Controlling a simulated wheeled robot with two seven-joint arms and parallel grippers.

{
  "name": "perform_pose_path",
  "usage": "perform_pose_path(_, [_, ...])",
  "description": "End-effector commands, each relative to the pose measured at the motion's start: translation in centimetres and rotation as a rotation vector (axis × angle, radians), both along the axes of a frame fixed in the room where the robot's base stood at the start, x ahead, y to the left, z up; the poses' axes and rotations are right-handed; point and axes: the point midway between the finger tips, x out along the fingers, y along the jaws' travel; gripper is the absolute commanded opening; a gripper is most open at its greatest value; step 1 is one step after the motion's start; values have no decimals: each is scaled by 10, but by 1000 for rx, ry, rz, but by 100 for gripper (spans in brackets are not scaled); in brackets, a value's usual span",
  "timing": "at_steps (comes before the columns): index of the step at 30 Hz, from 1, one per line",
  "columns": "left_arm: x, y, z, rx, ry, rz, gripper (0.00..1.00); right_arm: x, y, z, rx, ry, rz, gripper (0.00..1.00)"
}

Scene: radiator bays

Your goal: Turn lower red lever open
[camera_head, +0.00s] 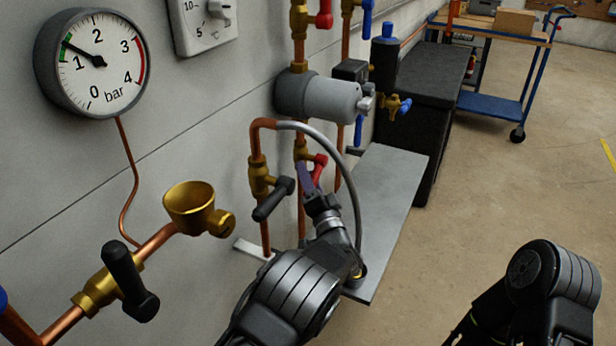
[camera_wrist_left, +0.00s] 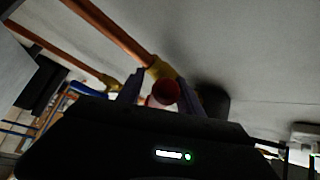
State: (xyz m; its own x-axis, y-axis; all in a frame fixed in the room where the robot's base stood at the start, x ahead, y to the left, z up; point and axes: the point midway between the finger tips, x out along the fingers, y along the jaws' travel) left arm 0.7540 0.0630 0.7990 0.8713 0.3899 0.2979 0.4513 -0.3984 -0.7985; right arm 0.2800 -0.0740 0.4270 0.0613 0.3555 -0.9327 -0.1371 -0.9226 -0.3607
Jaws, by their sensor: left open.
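The lower red lever (camera_head: 319,168) sits on a brass valve on a vertical copper pipe, below the grey cylinder. My left gripper (camera_head: 308,178) is at this lever, its purplish fingers partly covering the valve. In the left wrist view the red lever (camera_wrist_left: 163,94) shows end-on between the two open fingers of my left gripper (camera_wrist_left: 164,90), with the brass valve (camera_wrist_left: 160,68) behind it. I cannot tell whether the fingers touch the lever. My right arm (camera_head: 540,285) shows at the lower right; its gripper is out of view.
A black-handled valve (camera_head: 262,183) stands just left of the lever, and a grey hose (camera_head: 352,190) arcs close around my left gripper. An upper red lever (camera_head: 324,14) is above. A grey shelf plate (camera_head: 385,200) lies right. A pressure gauge (camera_head: 92,62) hangs at left.

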Motion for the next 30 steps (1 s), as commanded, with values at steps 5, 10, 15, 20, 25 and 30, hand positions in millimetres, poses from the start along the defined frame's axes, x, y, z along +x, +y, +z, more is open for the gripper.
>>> perform_pose_path(5, [-7,-4,-2,-1,0,0,43,0,0,0,0,0,0,36])
perform_pose_path(10, [-27,-13,-9,1,1,-2,43,0,0,1,0,0,0,36])
perform_pose_path(15, [-52,-25,-19,0,2,-3,43,0,0,0,0,0,0,36])
perform_pose_path(20, [-66,-30,-23,2,0,-2,43,0,0,0,0,0,0,36])
perform_pose_path(25, [-68,-30,-23,0,-1,1,43,0,0,0,0,0,0,36])
perform_pose_path(30, [-68,-30,-23,-1,0,0,39,0,0,0,0,0,0,36])
